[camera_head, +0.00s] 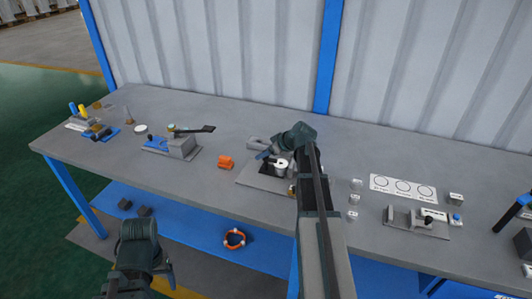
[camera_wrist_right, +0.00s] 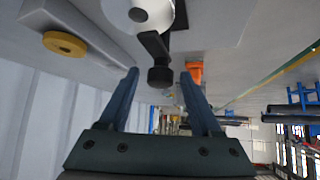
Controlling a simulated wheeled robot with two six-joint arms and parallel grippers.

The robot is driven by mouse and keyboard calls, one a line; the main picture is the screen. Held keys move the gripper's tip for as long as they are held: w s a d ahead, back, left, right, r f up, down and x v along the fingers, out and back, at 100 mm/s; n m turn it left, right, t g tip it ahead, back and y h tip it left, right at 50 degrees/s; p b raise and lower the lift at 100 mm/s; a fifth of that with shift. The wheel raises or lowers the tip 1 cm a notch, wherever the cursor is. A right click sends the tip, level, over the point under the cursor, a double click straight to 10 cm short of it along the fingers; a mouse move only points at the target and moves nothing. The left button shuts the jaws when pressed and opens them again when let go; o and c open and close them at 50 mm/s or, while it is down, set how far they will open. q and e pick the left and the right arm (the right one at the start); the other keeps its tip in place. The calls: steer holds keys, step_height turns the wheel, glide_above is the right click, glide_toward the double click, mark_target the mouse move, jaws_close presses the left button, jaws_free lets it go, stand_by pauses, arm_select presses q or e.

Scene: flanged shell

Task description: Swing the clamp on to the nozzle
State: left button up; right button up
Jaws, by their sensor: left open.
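The fixture plate (camera_head: 250,178) is on the bench at the middle of the head view. A white round part (camera_head: 281,167), seemingly the nozzle, stands on it and shows at the top of the right wrist view (camera_wrist_right: 152,12). A black arm with a knob (camera_wrist_right: 160,74), seemingly the clamp, extends from beside it. My right gripper (camera_wrist_right: 160,86) is open, its blue fingers on either side of the knob with gaps. In the head view my right arm hides part of the fixture. My left gripper (camera_head: 140,262) is open and empty, low at the left in front of the bench.
An orange block (camera_head: 225,162) lies left of the fixture. A grey clamp-like device (camera_head: 180,146) stands farther left. Small cylinders (camera_head: 354,199) and a white card with circles (camera_head: 403,188) are at the right. A yellow ring (camera_wrist_right: 64,44) shows in the right wrist view.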

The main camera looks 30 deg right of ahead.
steer(key=shift+r, duration=0.15)
steer(key=shift+s+d+r+p, duration=0.1)
steer(key=shift+s+r+p, duration=0.15)
steer(key=shift+p, duration=0.1)
steer(key=p+v, duration=0.9)
steer(key=v, duration=0.4)
steer(key=a+f+g, duration=0.3)
steer(key=a, duration=1.2)
steer(key=s+a+f+g+h, duration=0.1)
steer(key=s+a+g+h, duration=0.1)
steer(key=s+a, duration=0.7)
steer(key=s+a+f+g+h, duration=0.2)
steer(key=s+a, duration=0.7)
steer(key=a, duration=0.7)
steer(key=shift+f+g, duration=0.2)
steer(key=shift+g, duration=0.7)
